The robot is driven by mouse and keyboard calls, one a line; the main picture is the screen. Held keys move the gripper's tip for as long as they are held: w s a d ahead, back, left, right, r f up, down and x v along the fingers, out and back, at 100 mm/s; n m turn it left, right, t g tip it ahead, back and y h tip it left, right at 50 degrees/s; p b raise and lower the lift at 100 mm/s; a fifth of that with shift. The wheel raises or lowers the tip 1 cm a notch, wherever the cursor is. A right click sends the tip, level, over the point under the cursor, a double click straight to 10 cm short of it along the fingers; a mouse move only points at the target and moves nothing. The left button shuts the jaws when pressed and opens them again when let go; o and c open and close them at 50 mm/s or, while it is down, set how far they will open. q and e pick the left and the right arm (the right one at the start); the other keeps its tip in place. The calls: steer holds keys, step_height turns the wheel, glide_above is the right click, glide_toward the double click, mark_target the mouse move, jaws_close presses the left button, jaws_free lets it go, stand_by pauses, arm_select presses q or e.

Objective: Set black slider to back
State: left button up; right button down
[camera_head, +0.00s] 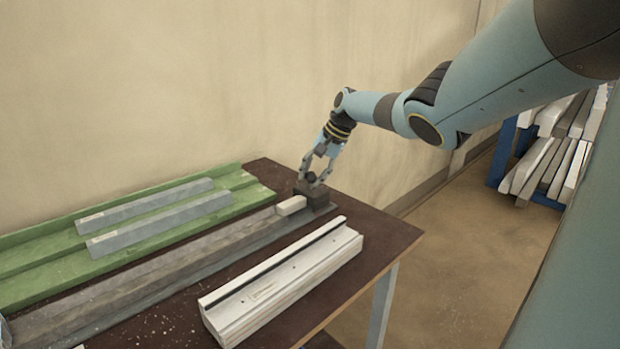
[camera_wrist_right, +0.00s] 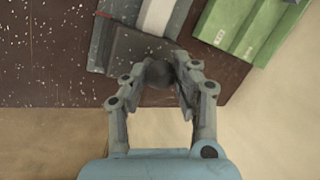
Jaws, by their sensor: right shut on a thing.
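The black slider (camera_head: 314,195) is a dark block at the far right end of the long grey rail (camera_head: 160,269) on the bench. It has a round dark knob on top. My right gripper (camera_head: 315,180) is shut on this knob from above. In the right wrist view the slider (camera_wrist_right: 137,45) lies under my right gripper (camera_wrist_right: 165,80), with the round knob (camera_wrist_right: 159,73) between the fingers. A small pale block (camera_head: 291,205) sits on the rail just left of the slider. My left gripper is not in view.
A green tray (camera_head: 40,246) with two grey bars (camera_head: 160,222) lies behind the rail. A white profile (camera_head: 280,285) with a black strip lies in front. The brown bench (camera_head: 385,235) ends just right of the slider. A wall stands behind; a blue rack (camera_head: 502,150) stands at right.

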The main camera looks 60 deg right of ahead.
steer(key=c, duration=1.4)
jaws_free()
steer(key=shift+d+r, duration=0.15)
steer(key=shift+d, duration=0.15)
steer(key=shift+c, duration=0.2)
steer(key=o, duration=0.4)
steer(key=shift+s+d, duration=0.1)
steer(key=shift+o, duration=0.2)
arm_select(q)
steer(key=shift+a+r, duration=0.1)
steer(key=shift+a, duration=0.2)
arm_select(e)
steer(key=v, duration=1.1)
steer(key=shift+s+r, duration=0.25)
steer(key=shift+r, duration=0.1)
